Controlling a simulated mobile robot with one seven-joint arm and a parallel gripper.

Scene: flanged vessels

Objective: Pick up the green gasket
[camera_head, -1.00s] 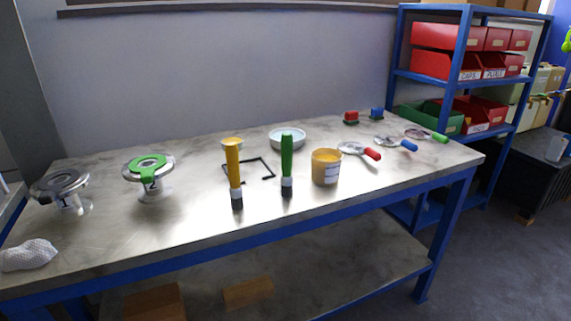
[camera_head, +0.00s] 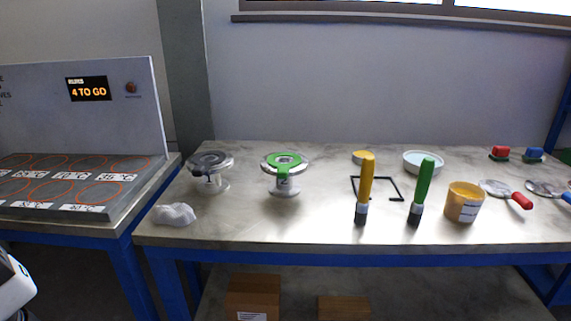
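The green gasket (camera_head: 285,160) lies on top of a silver flanged vessel (camera_head: 285,185) on the metal-topped table. It is a ring with a tab hanging down over the vessel's front edge. A second flanged vessel (camera_head: 212,180) stands to its left with a dark grey ring (camera_head: 208,160) on top. My gripper is not in view. A white part at the lower left edge may belong to my arm, but no fingers show.
On the table (camera_head: 260,229) are a white cloth (camera_head: 175,214), a yellow-handled brush (camera_head: 364,190), a green-handled brush (camera_head: 421,190), a yellow tub (camera_head: 463,203) and a pale dish (camera_head: 423,162).

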